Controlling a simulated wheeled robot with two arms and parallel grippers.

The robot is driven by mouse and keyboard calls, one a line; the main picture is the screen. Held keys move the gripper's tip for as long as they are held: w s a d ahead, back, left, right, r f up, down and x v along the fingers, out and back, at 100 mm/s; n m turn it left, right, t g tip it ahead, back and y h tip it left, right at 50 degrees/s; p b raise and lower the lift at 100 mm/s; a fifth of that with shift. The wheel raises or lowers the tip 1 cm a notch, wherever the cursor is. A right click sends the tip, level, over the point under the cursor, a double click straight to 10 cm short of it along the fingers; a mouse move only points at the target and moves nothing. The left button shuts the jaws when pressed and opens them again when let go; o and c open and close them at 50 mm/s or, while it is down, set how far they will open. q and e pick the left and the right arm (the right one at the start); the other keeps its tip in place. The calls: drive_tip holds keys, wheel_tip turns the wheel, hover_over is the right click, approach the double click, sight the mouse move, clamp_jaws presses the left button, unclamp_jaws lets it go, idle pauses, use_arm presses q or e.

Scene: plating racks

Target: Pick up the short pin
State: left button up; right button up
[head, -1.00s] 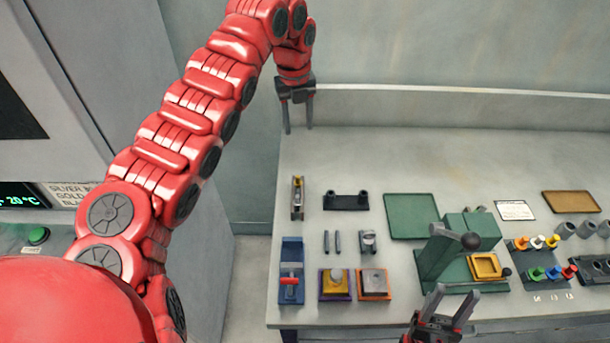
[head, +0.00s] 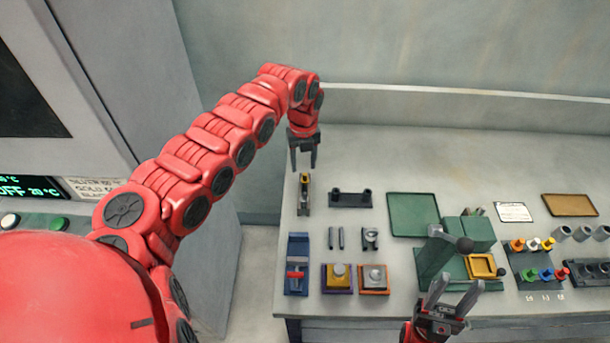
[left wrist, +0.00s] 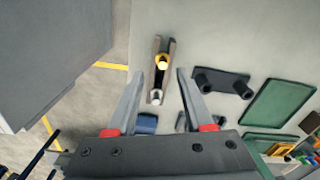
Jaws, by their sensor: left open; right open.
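My left gripper (head: 303,166) is open and empty, pointing down beyond the pins, near a narrow holder (head: 304,205) with a yellow part. In the left wrist view the holder (left wrist: 158,80) shows between the open fingers (left wrist: 160,74); the pins are not clearly seen there. My right gripper (head: 458,286) is open and empty at the front edge.
A dark two-post stand (head: 350,199) lies right of the holder. A blue fixture (head: 296,272), a purple-edged block (head: 338,286) and an orange-edged block (head: 373,287) line the front. A green press (head: 442,262) stands near my right gripper. The back of the table is clear.

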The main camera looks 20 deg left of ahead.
sight(305, 174)
use_arm(q)
drive_tip(key=f, duration=0.2)
drive_tip(key=f+p, duration=0.1)
drive_tip(key=f, duration=0.1)
drive_tip(key=shift+w+d, duration=0.1)
drive_tip(key=shift+d, duration=0.1)
clamp_jaws()
